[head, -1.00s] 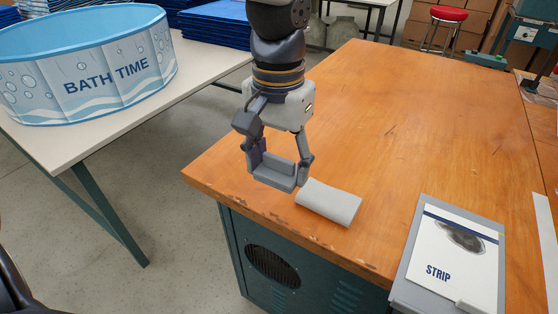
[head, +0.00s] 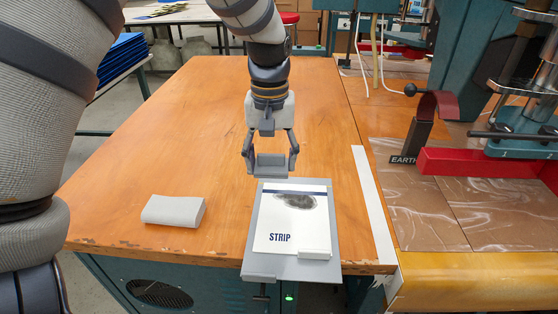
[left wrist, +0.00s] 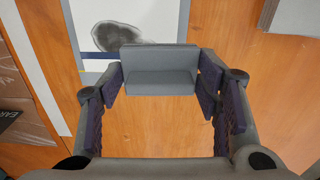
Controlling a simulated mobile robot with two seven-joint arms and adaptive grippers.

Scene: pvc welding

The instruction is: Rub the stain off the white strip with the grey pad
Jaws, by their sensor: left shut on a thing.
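The white strip (head: 268,238), marked STRIP, lies on a grey board (head: 250,268) at the table's front edge. A dark smudged stain (head: 296,201) sits near its far end, over and below a blue band. It also shows in the left wrist view (left wrist: 116,36). My left gripper (head: 270,163) is shut on the grey pad (head: 270,171), an L-shaped grey block, at the board's far edge. In the left wrist view the pad (left wrist: 160,74) is between the fingers, beside the stain. I cannot tell its height above the board. My right gripper is not in view.
A rounded light grey block (head: 174,211) lies on the wooden table (head: 215,120), left of the board. A small white block (head: 314,253) sits at the strip's near right corner. A machine with a red bar (head: 480,162) stands at the right. The table behind is clear.

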